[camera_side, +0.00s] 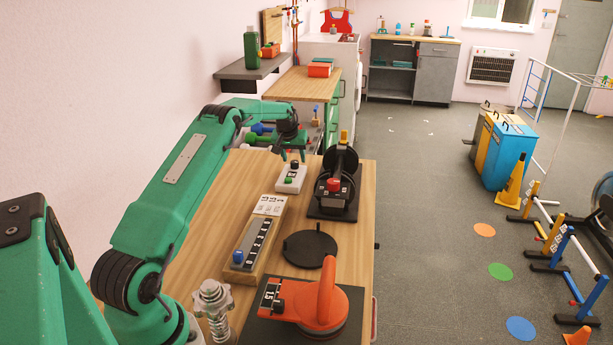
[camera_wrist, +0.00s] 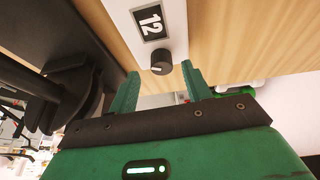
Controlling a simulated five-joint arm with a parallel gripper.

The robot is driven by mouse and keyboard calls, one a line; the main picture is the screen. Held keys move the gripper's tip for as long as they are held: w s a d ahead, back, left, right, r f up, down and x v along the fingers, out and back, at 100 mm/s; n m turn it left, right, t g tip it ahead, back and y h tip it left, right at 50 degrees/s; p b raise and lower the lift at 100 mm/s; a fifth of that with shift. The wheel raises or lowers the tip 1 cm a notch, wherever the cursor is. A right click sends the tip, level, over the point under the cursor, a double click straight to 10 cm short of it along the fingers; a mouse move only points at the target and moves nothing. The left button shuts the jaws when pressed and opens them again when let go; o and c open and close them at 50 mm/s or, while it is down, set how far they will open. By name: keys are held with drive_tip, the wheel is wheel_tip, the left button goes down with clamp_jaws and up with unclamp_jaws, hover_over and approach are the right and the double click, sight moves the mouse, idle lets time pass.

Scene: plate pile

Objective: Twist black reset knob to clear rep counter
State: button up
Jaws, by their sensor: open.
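A small white counter box (camera_side: 290,180) stands on the wooden bench in the side view, below my gripper. In the wrist view its white face (camera_wrist: 173,24) carries a display (camera_wrist: 150,22) reading 12. The black knob (camera_wrist: 161,62) with a pale pointer line sits beside the display. My gripper (camera_wrist: 160,74) is open, its two green fingers at the left and right of the knob and a little short of it in the picture. I cannot tell whether they touch it. In the side view my gripper (camera_side: 294,154) is just above the box.
A black stand with a wheel and red knob (camera_side: 334,185) is close on the right. A slotted scale board (camera_side: 257,240), a black disc (camera_side: 310,249), an orange-handled device (camera_side: 320,300) and a metal screw post (camera_side: 212,305) occupy the near bench.

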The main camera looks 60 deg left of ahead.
drive_tip(key=shift+x, duration=1.2)
drive_tip(key=shift+a, duration=0.1)
drive_tip(key=c, duration=1)
